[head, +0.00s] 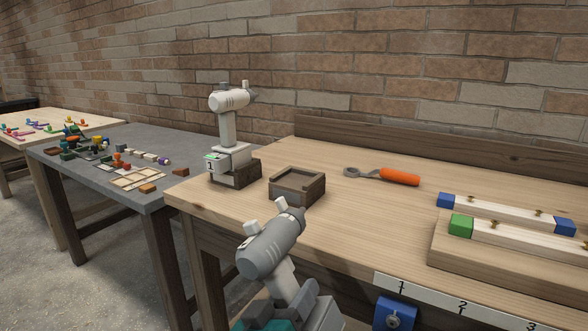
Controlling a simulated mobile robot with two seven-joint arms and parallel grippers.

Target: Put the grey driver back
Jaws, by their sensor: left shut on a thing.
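The grey driver (268,248) is in the lower middle of the head view, in front of the workbench's front edge. It is tilted, with its nose pointing up and to the right. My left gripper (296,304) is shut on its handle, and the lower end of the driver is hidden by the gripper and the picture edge. An empty square wooden holder (298,187) with a raised rim sits on the bench just beyond the driver's nose. My right gripper is not in view.
A white driver (228,115) stands upright in a wooden holder left of the empty one. A wrench with an orange handle (399,176) lies behind to the right. A board with blue- and green-ended bars (515,262) fills the right. The bench (350,222) is clear between.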

